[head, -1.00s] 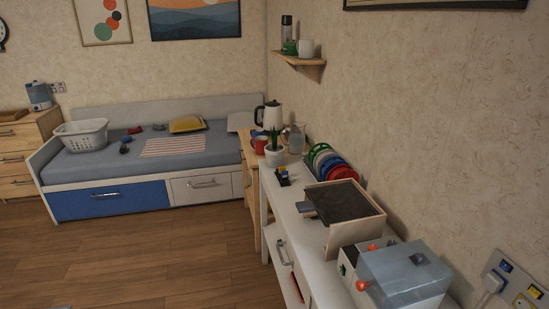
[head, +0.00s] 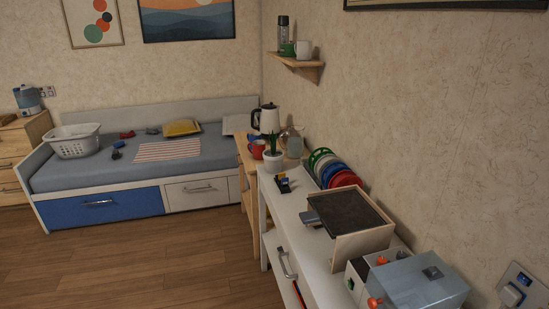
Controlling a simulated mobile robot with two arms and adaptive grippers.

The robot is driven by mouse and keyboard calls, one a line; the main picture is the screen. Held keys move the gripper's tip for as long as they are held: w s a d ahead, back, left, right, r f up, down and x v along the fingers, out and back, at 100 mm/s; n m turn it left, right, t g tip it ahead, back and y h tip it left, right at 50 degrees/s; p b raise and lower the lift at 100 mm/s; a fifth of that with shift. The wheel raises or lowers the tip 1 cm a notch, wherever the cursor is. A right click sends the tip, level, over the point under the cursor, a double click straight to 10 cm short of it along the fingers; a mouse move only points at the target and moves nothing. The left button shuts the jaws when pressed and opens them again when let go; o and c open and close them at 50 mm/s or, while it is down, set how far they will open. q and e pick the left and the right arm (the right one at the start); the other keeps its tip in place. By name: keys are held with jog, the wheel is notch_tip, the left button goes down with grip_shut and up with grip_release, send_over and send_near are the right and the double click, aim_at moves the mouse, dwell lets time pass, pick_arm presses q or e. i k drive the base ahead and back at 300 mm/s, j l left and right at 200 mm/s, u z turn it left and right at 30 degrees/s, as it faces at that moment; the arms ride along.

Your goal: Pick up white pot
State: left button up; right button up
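A white pot (head: 273,158) with a green plant in it stands upright at the far end of the white table (head: 293,210), right of the picture's middle. A red mug (head: 257,149) is just behind it on the left, and a clear glass jug (head: 294,143) is behind it on the right. A white and black kettle (head: 267,119) stands farther back. Neither of my grippers shows in the head view, so their state cannot be seen.
A dish rack with coloured plates (head: 343,178), a dark-topped board box (head: 350,213) and a blue-lidded machine (head: 420,283) fill the table's wall side. Small dark parts (head: 283,184) lie near the pot. The wooden floor (head: 150,262) to the left is clear.

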aim_at(273, 157)
jog(key=i+j+z, duration=0.15)
jog(key=i+j, duration=0.35)
jog(key=i+j+z, duration=0.15)
jog(key=i+j, duration=0.4)
jog(key=i+j+z, duration=0.15)
jog(key=i+j, duration=0.35)
jog(key=j, duration=0.2)
